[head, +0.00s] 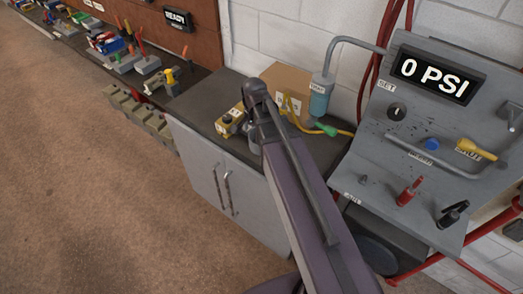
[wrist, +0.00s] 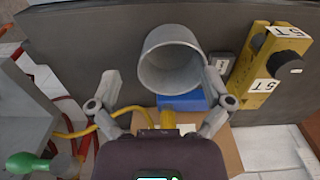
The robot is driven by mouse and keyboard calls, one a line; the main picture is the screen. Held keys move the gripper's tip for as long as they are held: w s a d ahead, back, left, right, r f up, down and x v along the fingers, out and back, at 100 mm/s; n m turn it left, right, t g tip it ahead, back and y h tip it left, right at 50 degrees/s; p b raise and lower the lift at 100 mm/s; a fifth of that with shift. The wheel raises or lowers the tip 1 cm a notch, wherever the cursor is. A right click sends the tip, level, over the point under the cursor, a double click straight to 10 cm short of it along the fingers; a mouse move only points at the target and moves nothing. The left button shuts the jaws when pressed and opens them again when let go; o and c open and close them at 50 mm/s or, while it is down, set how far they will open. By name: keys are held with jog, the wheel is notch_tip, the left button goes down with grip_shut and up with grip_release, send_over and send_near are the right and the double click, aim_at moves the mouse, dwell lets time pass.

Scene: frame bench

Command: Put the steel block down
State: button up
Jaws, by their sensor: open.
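My gripper (wrist: 161,82) is open in the wrist view, one finger at each side of a grey metal-looking cup (wrist: 168,62) with a hollow round mouth. I cannot tell whether the fingers touch it. A small dark grey block (wrist: 220,66) with a pale label stands just right of the right finger; I cannot tell whether it is the steel block. No other plain steel block is clear to see. In the head view my arm hides the gripper and most of the cup.
A yellow fixture (wrist: 262,75) with a black knob stands right of the small block; it also shows in the head view (head: 229,122). A blue piece (wrist: 182,102), a cardboard box (head: 288,82), a yellow hose (head: 298,118) with a green end and a bottle (head: 320,97) are close by.

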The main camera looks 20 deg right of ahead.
jog(key=s+n, duration=0.8)
jog(key=n, duration=0.2)
jog(key=shift+s+n, duration=0.25)
jog(key=shift+n, duration=0.05)
jog(key=shift+a, duration=0.1)
